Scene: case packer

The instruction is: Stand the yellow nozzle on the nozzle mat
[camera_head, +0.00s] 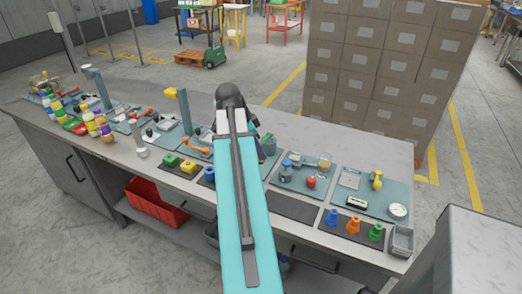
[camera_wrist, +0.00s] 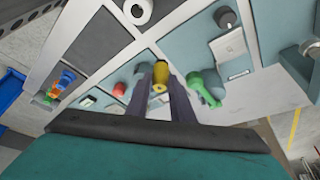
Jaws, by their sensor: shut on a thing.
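My gripper (camera_wrist: 161,86) is shut on the yellow nozzle (camera_wrist: 161,72), which shows as a short yellow cylinder between the fingertips in the wrist view. In the head view my arm hides the nozzle, and the fingertips cannot be made out. A dark mat (camera_head: 345,238) near the bench's right front carries a blue nozzle (camera_head: 332,217), an orange nozzle (camera_head: 353,225) and a green nozzle (camera_head: 376,233). It looks like the nozzle mat. Whether the held nozzle touches anything below cannot be told.
A bare dark mat (camera_head: 293,207) lies left of the nozzles. A grey bin (camera_head: 401,240) stands to their right. In the wrist view a green object (camera_wrist: 205,86) is close right of the fingers.

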